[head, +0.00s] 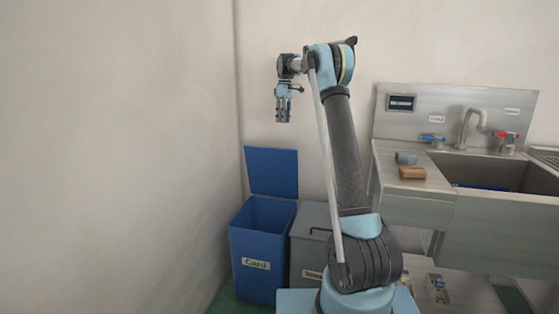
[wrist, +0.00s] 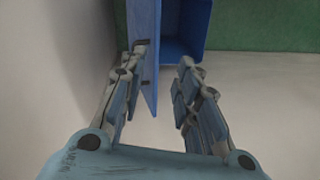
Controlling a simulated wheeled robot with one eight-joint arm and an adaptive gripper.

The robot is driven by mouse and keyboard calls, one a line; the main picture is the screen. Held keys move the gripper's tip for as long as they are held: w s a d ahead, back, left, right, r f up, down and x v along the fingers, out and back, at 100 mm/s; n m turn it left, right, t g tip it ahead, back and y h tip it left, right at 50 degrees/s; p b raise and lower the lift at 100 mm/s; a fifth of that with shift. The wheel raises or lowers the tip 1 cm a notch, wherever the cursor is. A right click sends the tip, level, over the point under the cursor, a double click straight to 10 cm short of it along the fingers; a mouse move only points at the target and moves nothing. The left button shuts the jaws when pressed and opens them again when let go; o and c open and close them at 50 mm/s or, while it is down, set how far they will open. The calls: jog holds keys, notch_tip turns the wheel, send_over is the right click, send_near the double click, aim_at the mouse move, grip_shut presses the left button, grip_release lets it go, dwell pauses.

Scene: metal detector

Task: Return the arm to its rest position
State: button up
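My arm (head: 345,150) stands raised, with its upper end bent over to the left. My gripper (head: 283,115) hangs pointing down from it, high above the blue bin and apart from everything. In the wrist view my gripper (wrist: 164,62) has its two fingers spread, with nothing held between them.
A blue bin (head: 258,265) labelled "Card" has its lid (head: 272,172) up; it also shows in the wrist view (wrist: 185,30). A grey bin (head: 309,246) is beside it, partly behind my arm. A steel sink counter (head: 415,207) at right bears a sponge (head: 406,158) and a brown block (head: 412,173).

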jog(key=s+d+r+m+t, duration=0.1)
jog(key=s+d+m, duration=0.35)
jog(key=s, duration=1.15)
jog(key=s+d+m+t, duration=0.15)
jog(key=s+d, duration=0.65)
jog(key=s, duration=0.9)
jog(key=s+d+f+m, duration=0.2)
jog(key=s+f+m, duration=0.1)
jog(key=s+f, duration=0.8)
jog(key=s+d+f+m+t, duration=0.1)
jog(key=s+d+f+m, duration=0.2)
jog(key=s+f, duration=0.9)
jog(key=s, duration=0.4)
jog(key=shift+h, duration=0.3)
jog(key=shift+w+f, duration=0.25)
jog(key=shift+w, duration=0.2)
